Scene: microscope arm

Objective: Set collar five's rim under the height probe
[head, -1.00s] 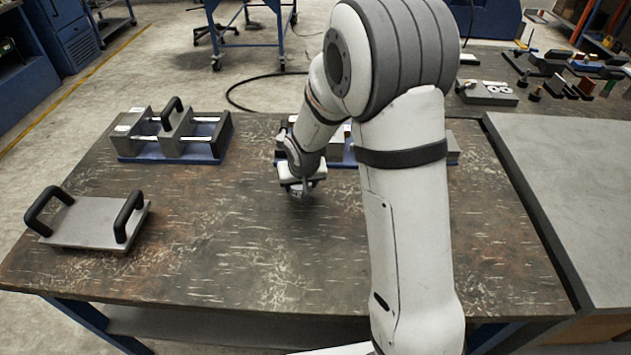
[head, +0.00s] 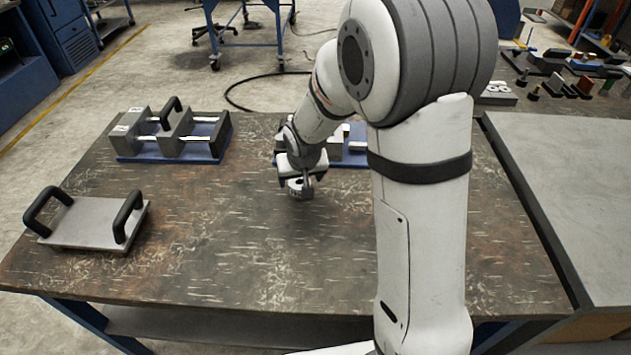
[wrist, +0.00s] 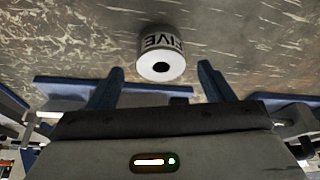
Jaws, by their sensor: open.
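Collar five (wrist: 161,62) is a short pale ring with a dark centre hole and the word FIVE on its side, upside down in the wrist view. It rests on the dark worn table, and in the head view (head: 299,189) it shows just below my gripper (head: 304,177). My gripper (wrist: 157,74) is open, with one blue-grey finger on each side of the collar's near end in the wrist view. The fingers look apart from it. I cannot make out the height probe for certain; my arm hides part of the table behind it.
A blue-based fixture with grey blocks and rods (head: 172,137) stands back left. Another blue-based fixture (head: 350,153) is partly hidden behind my arm. A grey plate with two black handles (head: 92,220) lies front left. The table's front middle is clear.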

